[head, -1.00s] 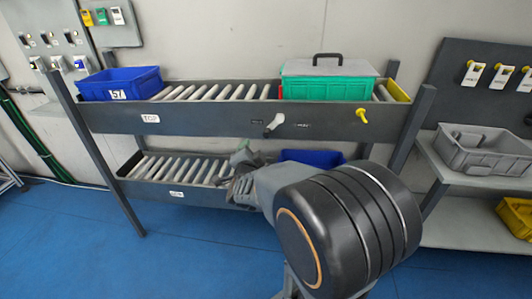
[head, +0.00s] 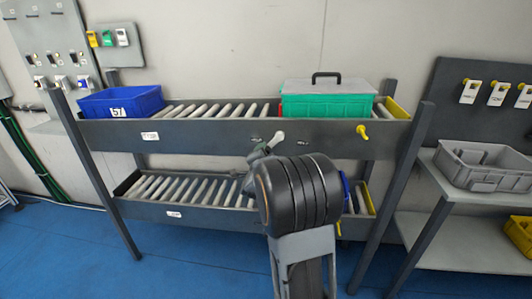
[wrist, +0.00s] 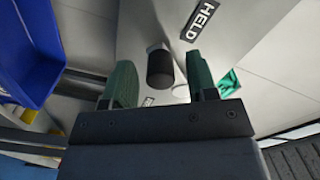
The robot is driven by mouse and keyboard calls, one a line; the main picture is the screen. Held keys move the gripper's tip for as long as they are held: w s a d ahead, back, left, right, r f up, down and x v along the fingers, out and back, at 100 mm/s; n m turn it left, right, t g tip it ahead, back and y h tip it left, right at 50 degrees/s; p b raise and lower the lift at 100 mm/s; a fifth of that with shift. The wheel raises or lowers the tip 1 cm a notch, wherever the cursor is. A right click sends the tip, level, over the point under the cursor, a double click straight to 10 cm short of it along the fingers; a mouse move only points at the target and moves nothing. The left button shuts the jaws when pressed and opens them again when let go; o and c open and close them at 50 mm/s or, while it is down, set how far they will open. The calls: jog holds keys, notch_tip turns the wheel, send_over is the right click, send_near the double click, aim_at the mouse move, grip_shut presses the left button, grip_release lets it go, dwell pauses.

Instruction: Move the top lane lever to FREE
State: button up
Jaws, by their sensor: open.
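The top lane lever (head: 277,138) is a pale handle on the front rail of the top lane. In the wrist view its dark, round-ended part (wrist: 160,68) shows between my two green fingers, with gaps on both sides. A pale rounded part (wrist: 182,92) shows beside it.
A blue bin (head: 121,103) and a lidded green crate (head: 325,102) sit on the top lane (head: 150,137). A yellow knob (head: 362,132) sticks out of the rail at the right. The lower lane (head: 180,212) runs beneath. A grey tote (head: 484,165) stands on the right shelf.

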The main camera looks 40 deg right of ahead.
jog(key=shift+w+d, duration=0.5)
grip_shut()
dwell(0.3)
